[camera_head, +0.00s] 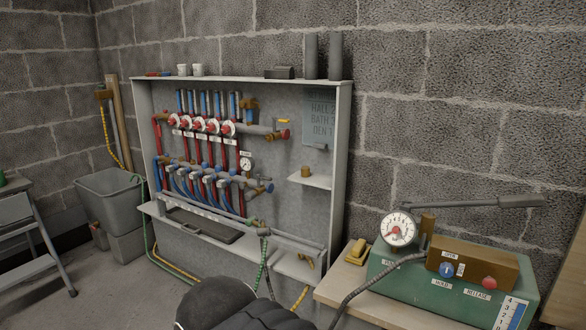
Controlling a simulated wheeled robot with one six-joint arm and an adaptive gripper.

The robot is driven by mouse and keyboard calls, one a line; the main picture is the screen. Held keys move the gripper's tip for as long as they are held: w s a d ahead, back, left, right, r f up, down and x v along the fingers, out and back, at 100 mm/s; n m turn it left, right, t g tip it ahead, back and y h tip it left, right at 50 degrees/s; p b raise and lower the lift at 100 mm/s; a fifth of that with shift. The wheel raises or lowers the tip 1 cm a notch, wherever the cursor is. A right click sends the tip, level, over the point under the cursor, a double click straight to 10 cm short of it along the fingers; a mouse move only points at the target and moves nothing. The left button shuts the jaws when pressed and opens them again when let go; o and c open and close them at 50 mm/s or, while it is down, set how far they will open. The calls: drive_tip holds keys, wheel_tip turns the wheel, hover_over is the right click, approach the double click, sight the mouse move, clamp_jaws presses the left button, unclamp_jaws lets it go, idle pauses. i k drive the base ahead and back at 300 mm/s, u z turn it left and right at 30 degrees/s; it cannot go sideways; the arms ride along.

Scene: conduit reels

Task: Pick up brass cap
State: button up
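A small brass cap (305,171) stands on a little white shelf (310,181) in the right part of the open manifold cabinet. It looks like a short upright cylinder, and nothing stands in front of it. My gripper is not in view, so I cannot see its fingers or whether it holds anything.
The cabinet (340,150) holds red and blue pipes, valves and a gauge (246,163). A green test pump (400,285) with a dial, lever and hose stands on a bench at the right. Dark rounded shapes (235,306) fill the bottom middle. Grey bins (112,200) stand left.

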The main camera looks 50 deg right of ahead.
sight(305, 170)
drive_tip(key=z, duration=0.45)
drive_tip(key=i, duration=0.75)
drive_tip(key=z, duration=0.75)
